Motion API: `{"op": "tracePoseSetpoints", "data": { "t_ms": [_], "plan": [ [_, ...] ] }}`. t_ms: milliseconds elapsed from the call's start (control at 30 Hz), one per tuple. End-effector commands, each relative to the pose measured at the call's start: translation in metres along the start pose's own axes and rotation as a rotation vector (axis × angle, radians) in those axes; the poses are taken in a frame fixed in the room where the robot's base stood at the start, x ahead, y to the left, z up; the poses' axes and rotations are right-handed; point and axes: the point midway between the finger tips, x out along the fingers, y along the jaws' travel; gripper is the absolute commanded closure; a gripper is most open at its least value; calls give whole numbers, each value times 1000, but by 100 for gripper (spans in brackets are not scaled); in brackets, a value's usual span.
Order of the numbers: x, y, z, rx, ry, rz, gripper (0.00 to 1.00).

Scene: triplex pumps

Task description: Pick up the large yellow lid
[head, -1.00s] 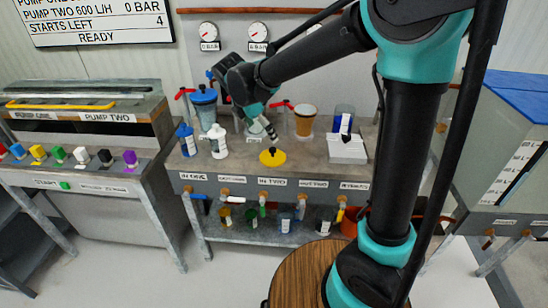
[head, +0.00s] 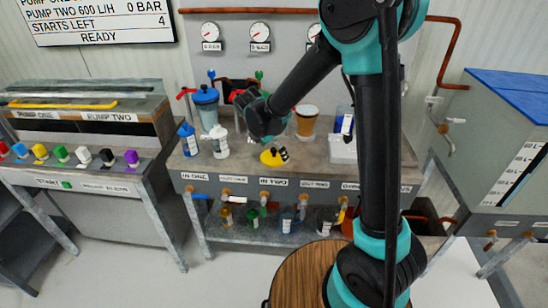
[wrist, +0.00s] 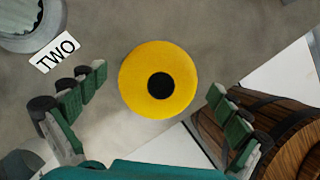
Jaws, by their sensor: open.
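The large yellow lid (wrist: 178,62) is a round yellow disc with a black centre. It lies flat on the grey bench top and shows whole in the wrist view. In the head view the lid (head: 267,159) is partly covered by my gripper (head: 277,153). In the wrist view my gripper (wrist: 157,105) is open, its two green-padded fingers spread wide to the left and right of the lid. Nothing is between the fingers except the view of the lid. I cannot tell the exact height above it.
In the head view, white (head: 219,142) and blue (head: 188,139) bottles stand left of the lid. A white box (head: 343,149) stands right.

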Motion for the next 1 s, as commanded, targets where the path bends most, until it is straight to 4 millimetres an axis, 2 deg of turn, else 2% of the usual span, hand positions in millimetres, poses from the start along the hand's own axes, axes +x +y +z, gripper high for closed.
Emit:
{"op": "tracePoseSetpoints", "data": {
  "t_ms": [167, 600, 1000],
  "plan": [
    [0, 0, 0, 0, 0, 0, 0],
    [0, 0, 0, 1, 1, 0, 52],
    [0, -1, 0, 1, 2, 0, 53]
  ]
}}
